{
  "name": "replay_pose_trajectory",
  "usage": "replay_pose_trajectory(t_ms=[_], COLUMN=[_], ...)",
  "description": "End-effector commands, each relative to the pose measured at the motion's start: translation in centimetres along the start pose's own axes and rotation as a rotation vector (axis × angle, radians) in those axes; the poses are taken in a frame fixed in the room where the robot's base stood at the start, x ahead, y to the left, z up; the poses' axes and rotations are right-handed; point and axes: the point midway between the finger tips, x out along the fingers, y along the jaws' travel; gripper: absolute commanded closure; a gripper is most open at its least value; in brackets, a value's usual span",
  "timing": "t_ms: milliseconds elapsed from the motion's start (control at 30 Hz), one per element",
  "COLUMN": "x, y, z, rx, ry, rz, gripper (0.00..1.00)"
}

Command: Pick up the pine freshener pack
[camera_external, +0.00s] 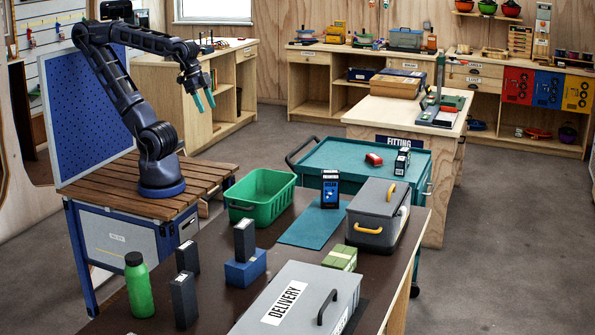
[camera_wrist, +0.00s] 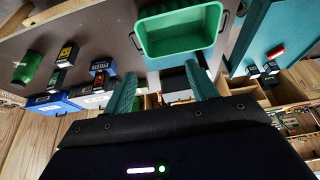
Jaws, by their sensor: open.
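Several dark upright packs stand on the brown table, and I cannot tell which is the pine freshener pack. One dark pack (camera_external: 183,299) stands near the green bottle, a second dark pack (camera_external: 187,258) is just behind it, and a third dark pack (camera_external: 244,239) is on a blue box. Their labels do not read in the external view. A black pack with a blue front (camera_external: 330,189) stands on the teal mat. The wrist view shows small packs with coloured labels (camera_wrist: 67,54). My gripper (camera_external: 205,101) is open and empty, raised well above and behind the table; its teal fingers show in the wrist view (camera_wrist: 160,80).
A green bin (camera_external: 262,196), green bottle (camera_external: 138,284), grey delivery case (camera_external: 300,300), grey lidded box (camera_external: 379,214) and light green box (camera_external: 341,257) crowd the brown table. A teal cart (camera_external: 340,160) behind holds a red item (camera_external: 374,159) and a dark pack (camera_external: 402,161).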

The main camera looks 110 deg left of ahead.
Motion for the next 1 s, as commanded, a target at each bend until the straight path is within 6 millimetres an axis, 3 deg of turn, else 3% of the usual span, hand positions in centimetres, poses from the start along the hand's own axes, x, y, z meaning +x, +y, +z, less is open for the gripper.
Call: replay_pose_trajectory(t_ms=[267,467,767,1000], x=[0.0,0.6,2.9,5.6], y=[0.5,2.9,8.6,14.5], z=[-1.1,-5.5,-12.7,-17.6], rx=[0.029,0.154,0.382,0.560], ry=[-0.004,-0.018,-0.036,-0.045], rz=[0.000,0.004,0.031,0.070], gripper=[0.43,0.43,0.43,0.43])
